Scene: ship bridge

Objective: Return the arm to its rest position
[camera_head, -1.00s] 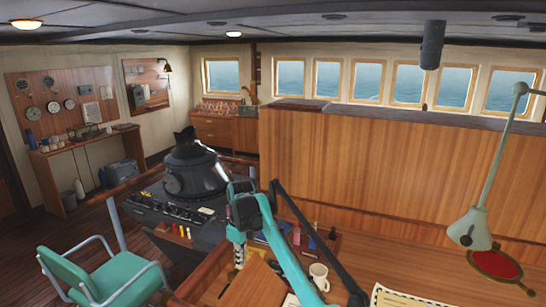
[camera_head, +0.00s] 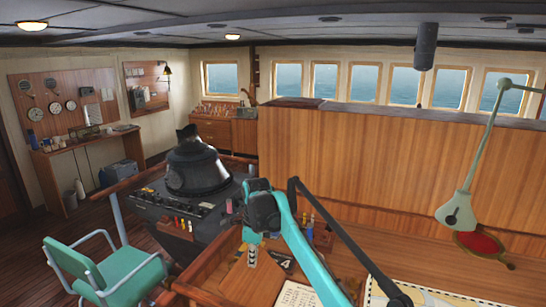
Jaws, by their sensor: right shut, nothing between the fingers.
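My right arm comes in from the bottom right as a teal link and bends at a dark joint above the wooden desk. Below that joint hangs my right gripper (camera_head: 252,258), small and partly hidden, with its striped end over the left part of the desk. It is shut and empty. My left gripper is not in view.
The wooden desk (camera_head: 365,240) carries a sheet of paper (camera_head: 297,294), a chart (camera_head: 425,297) and a few small items. A pale green lamp (camera_head: 457,210) stands at the right. A teal chair (camera_head: 110,270) and a dark console (camera_head: 195,175) are at the left.

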